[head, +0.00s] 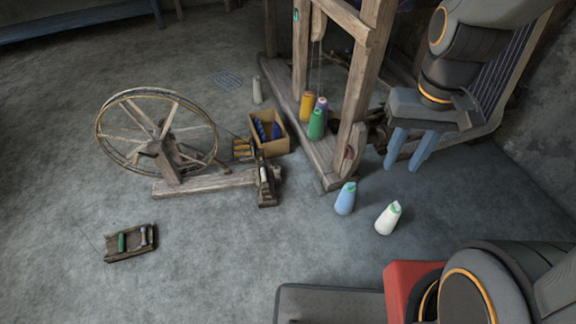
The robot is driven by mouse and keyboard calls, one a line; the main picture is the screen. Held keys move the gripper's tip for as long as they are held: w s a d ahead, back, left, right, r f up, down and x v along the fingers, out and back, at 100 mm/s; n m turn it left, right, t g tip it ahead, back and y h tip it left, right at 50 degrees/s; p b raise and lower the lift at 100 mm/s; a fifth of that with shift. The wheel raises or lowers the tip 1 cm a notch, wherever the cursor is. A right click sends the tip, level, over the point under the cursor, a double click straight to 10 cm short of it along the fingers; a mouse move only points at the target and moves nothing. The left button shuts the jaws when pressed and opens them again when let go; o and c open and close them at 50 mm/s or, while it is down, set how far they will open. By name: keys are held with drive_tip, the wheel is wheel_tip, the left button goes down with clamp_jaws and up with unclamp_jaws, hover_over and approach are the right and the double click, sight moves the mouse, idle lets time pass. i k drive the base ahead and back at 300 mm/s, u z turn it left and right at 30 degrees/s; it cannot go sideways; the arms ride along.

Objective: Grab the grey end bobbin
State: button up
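A small wooden rack (130,255) lies on the floor at the lower left of the head view. It holds a green bobbin (122,242) toward its left and a grey bobbin (143,236) near its right end. The bobbins are small in the picture, so fine detail at the right end is hard to tell. My gripper (403,166) is at the upper right, in front of the loom, with its two blue fingers apart and pointing down. Nothing shows between them. It is far from the rack.
A spinning wheel (170,186) and a cardboard box (270,148) stand between the rack and the loom (356,95). The floor around the rack is clear.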

sight(262, 168)
drive_tip(key=u, duration=0.05)
drive_tip(key=i, duration=1)
drive_tip(key=u, duration=0.75)
